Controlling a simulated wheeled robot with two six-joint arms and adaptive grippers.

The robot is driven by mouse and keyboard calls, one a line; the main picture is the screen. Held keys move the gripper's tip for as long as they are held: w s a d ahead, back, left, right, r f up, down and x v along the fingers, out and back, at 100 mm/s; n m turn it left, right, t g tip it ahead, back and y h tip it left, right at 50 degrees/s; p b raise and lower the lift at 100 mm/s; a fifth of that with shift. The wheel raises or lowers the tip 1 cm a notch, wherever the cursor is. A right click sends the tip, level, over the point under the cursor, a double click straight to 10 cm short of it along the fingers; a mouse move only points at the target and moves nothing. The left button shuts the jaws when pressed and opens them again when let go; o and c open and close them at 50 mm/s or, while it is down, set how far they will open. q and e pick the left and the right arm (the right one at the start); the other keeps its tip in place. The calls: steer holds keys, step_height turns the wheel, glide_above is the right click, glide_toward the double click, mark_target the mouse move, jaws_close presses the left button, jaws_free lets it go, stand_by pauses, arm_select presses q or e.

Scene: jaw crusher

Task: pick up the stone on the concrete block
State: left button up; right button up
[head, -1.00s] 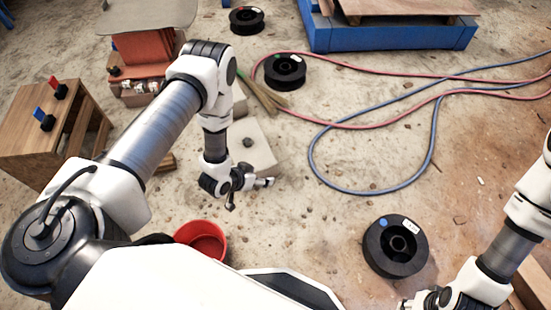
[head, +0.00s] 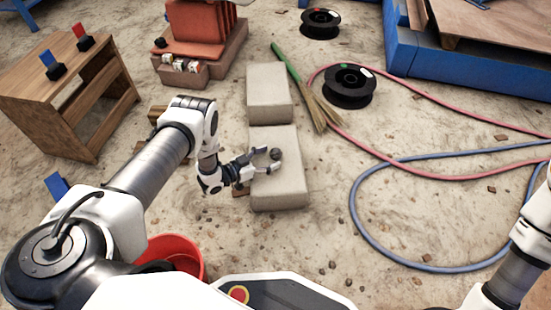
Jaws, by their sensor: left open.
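The stone (head: 276,154) is small, dark and rounded. It sits on top of the nearer pale concrete block (head: 284,188) in the middle of the head view. My left gripper (head: 270,160) reaches in from the left over this block. Its fingers are open, with the stone at or between the fingertips; I cannot tell whether they touch it. My right arm shows at the right edge, but its gripper is out of the picture.
A second concrete block (head: 268,95) lies just behind. A broom (head: 312,98) lies to its right, near a black spool (head: 348,86) and hoses (head: 421,176). A red bucket (head: 178,256) stands near my base. A wooden stand (head: 62,95) is at left.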

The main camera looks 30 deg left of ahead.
arm_select(q)
steer(key=shift+w+d+f, duration=0.25)
steer(key=shift+w+d, duration=0.05)
steer(key=shift+w, duration=0.2)
steer(key=shift+r, duration=0.15)
steer(key=c, duration=1.3)
steer(key=shift+r, duration=0.15)
